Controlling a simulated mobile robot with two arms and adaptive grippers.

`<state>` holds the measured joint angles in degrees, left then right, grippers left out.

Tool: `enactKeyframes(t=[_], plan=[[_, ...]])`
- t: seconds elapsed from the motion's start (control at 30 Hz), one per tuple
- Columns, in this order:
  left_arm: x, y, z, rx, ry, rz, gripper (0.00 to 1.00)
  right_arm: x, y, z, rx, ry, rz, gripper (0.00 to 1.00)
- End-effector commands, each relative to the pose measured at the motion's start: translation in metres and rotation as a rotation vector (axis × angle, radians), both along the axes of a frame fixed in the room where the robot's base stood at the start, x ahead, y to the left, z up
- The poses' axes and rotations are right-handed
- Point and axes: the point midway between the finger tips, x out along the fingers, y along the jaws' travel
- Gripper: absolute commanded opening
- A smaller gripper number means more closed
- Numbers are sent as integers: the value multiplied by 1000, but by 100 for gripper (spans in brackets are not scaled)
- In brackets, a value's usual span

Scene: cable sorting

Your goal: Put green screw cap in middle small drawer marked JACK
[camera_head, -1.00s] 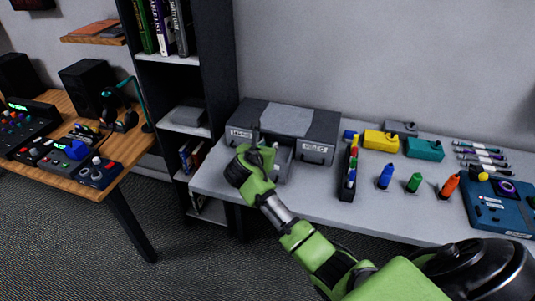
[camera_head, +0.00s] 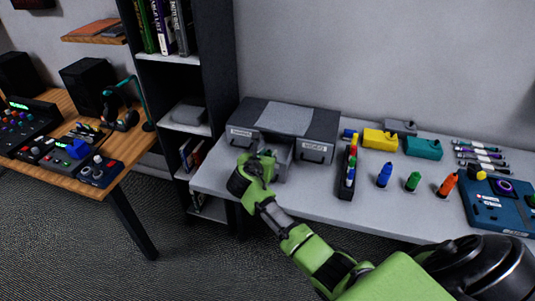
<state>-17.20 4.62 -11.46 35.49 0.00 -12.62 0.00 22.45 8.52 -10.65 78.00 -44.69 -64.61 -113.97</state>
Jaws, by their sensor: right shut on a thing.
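The green screw cap (camera_head: 413,181) stands upright on the grey table, between a blue one and an orange one. The grey drawer unit (camera_head: 246,117) stands at the back left of the table. Its middle small drawer (camera_head: 284,158) juts out from the front, between two wider labelled drawers; my gripper covers its front and label. My right gripper (camera_head: 266,160) is at this drawer's front and shut, apparently on its handle; the contact itself is hidden. My left gripper is not in view.
A narrow black tray of coloured pieces (camera_head: 345,188) lies right of the drawers. A blue cap (camera_head: 384,175), an orange cap (camera_head: 447,186), yellow (camera_head: 380,140) and teal (camera_head: 423,148) boxes and a blue device (camera_head: 497,211) stand further right. A dark shelf (camera_head: 221,70) rises at left.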

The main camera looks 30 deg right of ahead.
Motion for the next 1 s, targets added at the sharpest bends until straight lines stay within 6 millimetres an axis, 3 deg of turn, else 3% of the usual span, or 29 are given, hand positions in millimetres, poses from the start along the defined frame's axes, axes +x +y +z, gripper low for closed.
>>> enactKeyframes(t=[0.1, 0.4, 0.57, 1.0], plan=[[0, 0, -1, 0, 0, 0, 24, -3, 1, -8, 5, 15, -2, 38], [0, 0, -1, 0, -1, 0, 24, -3, 2, -9, 8, 16, 0, 38], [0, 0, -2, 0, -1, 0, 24, -3, 3, 5, 10, 11, 1, 38], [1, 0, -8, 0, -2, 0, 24, -55, 61, 45, 6, 7, 0, 38]])
